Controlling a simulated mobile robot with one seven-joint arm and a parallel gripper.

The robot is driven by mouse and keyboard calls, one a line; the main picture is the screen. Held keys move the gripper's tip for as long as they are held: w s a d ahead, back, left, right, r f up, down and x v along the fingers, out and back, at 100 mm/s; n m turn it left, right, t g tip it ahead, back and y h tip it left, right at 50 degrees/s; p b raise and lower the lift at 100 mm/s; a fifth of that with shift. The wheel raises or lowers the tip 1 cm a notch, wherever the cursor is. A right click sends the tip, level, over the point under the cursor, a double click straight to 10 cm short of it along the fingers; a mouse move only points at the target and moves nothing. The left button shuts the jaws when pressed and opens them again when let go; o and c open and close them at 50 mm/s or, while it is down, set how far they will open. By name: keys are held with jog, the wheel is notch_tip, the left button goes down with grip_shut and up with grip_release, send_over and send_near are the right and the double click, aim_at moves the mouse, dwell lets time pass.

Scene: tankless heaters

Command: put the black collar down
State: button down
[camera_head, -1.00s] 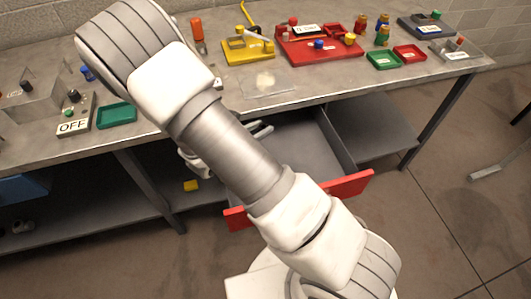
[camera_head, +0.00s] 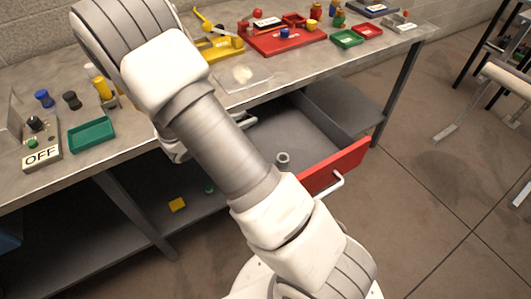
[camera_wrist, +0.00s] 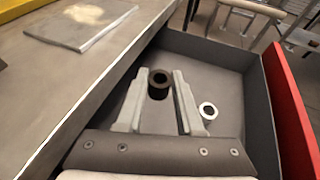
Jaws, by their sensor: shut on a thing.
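The black collar (camera_wrist: 158,84) is a short dark ring with an open bore, seen in the wrist view between the fingertips of my gripper (camera_wrist: 162,84). My gripper is shut on it, over the inside of the open drawer (camera_wrist: 229,82). I cannot tell whether the collar touches the drawer floor. The drawer has grey walls and a red front, which also shows in the head view (camera_head: 350,163). In the head view my arm hides the collar and most of the gripper.
A light grey collar (camera_wrist: 208,111) stands in the drawer, right of my gripper. The workbench edge (camera_wrist: 92,98) runs along the left, with a clear plate (camera_wrist: 78,26) on top. A green tray (camera_head: 91,134) and a red board (camera_head: 283,37) are on the bench. Drawer floor near the grey collar is bare.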

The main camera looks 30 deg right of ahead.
jog(key=s+d+f+m+g+h+b, duration=0.1)
jog(key=d+f+m+g+b, duration=0.2)
jog(key=d+b, duration=0.5)
jog(key=m+g+b, duration=0.3)
jog(key=g, duration=0.1)
send_over(302, 143)
notch_tip(302, 143, down, 9)
jog(key=b, duration=0.3)
jog(key=shift+w+r, duration=0.1)
jog(key=shift+r, duration=0.1)
jog(key=shift+f, duration=0.15)
jog(key=c, duration=0.5)
grip_release()
jog(key=shift+c, duration=0.2)
